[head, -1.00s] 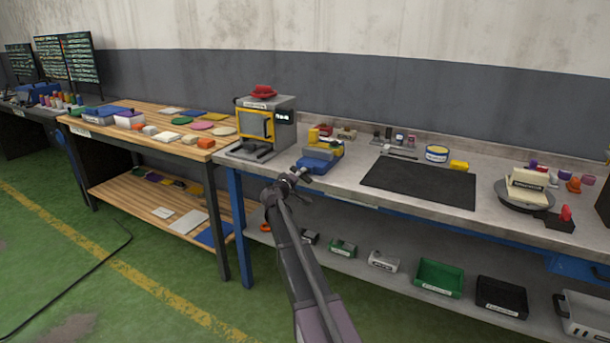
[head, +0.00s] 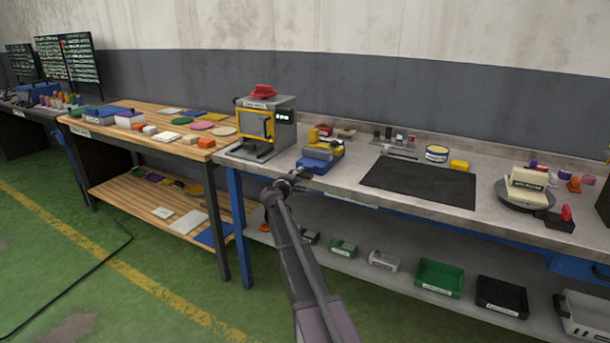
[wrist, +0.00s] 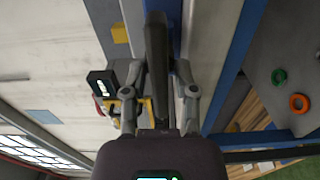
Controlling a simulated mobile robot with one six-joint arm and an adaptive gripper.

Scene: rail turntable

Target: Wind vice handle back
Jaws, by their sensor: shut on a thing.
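My gripper (head: 292,183) is at the vice's front side, just off the bench edge. In the wrist view my gripper (wrist: 160,88) has its two fingers on either side of a long dark bar (wrist: 156,50), which looks like the vice handle. My gripper is shut on it. The exact contact at the fingertips is partly hidden.
A grey machine with a yellow-framed front (head: 280,125) stands left of the vice. A black mat (head: 420,183) lies to the right. A lower shelf (head: 400,285) holds several bins. The wooden table (head: 150,150) is at the left; green floor (head: 180,280) is open in front.

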